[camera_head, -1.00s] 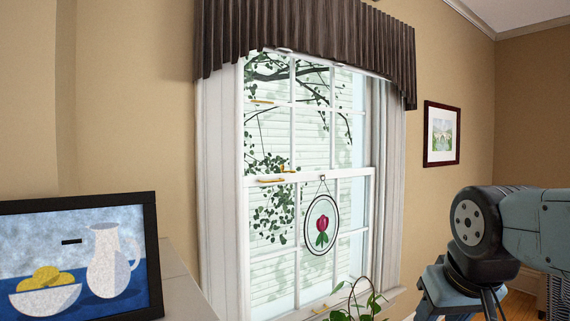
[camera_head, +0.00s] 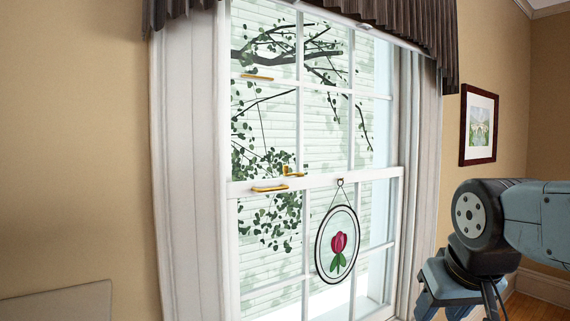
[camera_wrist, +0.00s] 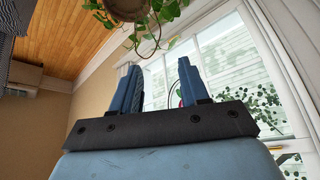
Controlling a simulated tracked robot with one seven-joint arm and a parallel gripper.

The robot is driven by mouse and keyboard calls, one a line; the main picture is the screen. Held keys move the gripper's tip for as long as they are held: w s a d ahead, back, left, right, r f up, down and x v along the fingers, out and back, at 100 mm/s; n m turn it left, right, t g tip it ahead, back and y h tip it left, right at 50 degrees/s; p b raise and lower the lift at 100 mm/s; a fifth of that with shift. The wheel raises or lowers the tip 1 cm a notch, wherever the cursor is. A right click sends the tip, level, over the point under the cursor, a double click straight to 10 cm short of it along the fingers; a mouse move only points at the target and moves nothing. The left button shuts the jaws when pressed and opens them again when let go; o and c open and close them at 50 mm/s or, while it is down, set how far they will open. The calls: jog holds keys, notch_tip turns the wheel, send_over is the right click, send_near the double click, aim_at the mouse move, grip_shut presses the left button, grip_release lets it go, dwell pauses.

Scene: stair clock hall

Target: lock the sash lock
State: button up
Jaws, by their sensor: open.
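The sash lock (camera_head: 291,171) is a small brass fitting on the white meeting rail (camera_head: 335,178) of the window, left of the hanging tulip ornament. It is too small to tell which way its lever points. My gripper (camera_wrist: 160,70) shows in the wrist view with two blue fingers apart and nothing between them. In the head view my arm stands at the right, well away from the lock. I cannot make out the lock in the wrist view.
Brass pulls sit below the lock (camera_head: 270,188) and on the upper sash (camera_head: 257,76). The oval tulip ornament (camera_head: 337,244) hangs in front of the lower sash. A leafy potted plant (camera_wrist: 140,14) is near the gripper in the inverted-looking wrist view. A framed picture (camera_head: 479,125) hangs right.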

jog(key=shift+w, duration=0.25)
jog(key=w+a+r+m, duration=0.1)
jog(key=w+a+r, duration=0.2)
jog(key=w+r, duration=0.9)
jog(key=w+a+r+m, duration=0.1)
jog(key=w+a+r, duration=0.3)
jog(key=w+r, duration=0.8)
jog(key=w+a+r+m+g, duration=0.1)
jog(key=w+a+r, duration=0.5)
jog(key=w+a, duration=0.4)
jog(key=w+a+m, duration=0.1)
jog(key=w+a, duration=0.6)
jog(key=a, duration=0.2)
jog(key=shift+h, duration=0.4)
jog(key=x, duration=1.2)
jog(key=shift+w+d+f, duration=0.2)
jog(key=shift+d+f, duration=0.05)
jog(key=shift+c, duration=0.2)
